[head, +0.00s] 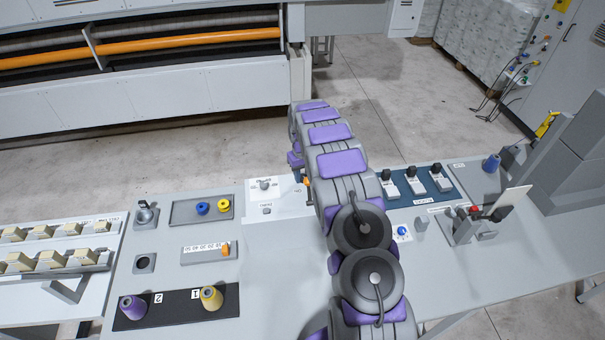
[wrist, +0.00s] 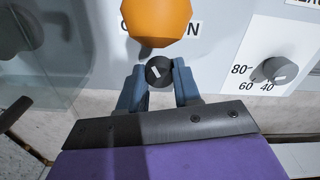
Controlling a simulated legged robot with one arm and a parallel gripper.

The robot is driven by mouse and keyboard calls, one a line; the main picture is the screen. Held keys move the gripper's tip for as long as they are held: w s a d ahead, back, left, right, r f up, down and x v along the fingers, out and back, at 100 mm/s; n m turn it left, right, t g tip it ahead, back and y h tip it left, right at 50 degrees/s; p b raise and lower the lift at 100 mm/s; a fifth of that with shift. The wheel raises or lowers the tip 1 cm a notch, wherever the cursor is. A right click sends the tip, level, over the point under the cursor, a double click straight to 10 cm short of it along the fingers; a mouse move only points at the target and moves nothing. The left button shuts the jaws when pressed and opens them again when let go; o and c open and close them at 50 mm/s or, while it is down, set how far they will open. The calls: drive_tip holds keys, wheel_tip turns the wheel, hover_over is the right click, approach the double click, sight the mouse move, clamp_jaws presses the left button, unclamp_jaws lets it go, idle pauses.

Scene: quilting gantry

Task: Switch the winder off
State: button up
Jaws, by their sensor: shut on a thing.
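A small round black knob (wrist: 159,72) with a white pointer mark sits on the pale panel in the wrist view. Its mark slants from upper left to lower right. My gripper (wrist: 160,78) has its two blue fingers shut on the knob, one on each side. An orange rounded part (wrist: 157,20) is just above the knob and covers the middle of the panel lettering; an "N" shows at its right. In the head view my arm hides the knob and most of my gripper. The white control panel (head: 280,207) shows left of the arm.
A grey dial (wrist: 275,70) marked 80, 60, 40 is right of my gripper. On the bench are a yellow spool (head: 211,298), a purple spool (head: 132,307), a blue switch panel (head: 418,202) and a lever fixture (head: 465,225). Open floor lies behind the bench.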

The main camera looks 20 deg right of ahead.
sight(303, 176)
idle(0.4)
drive_tip(key=o, duration=1.1)
drive_tip(key=shift+c, duration=0.2)
wheel_tip(303, 176, up, 17)
drive_tip(key=shift+p, duration=0.35)
drive_tip(key=shift+d, duration=0.1)
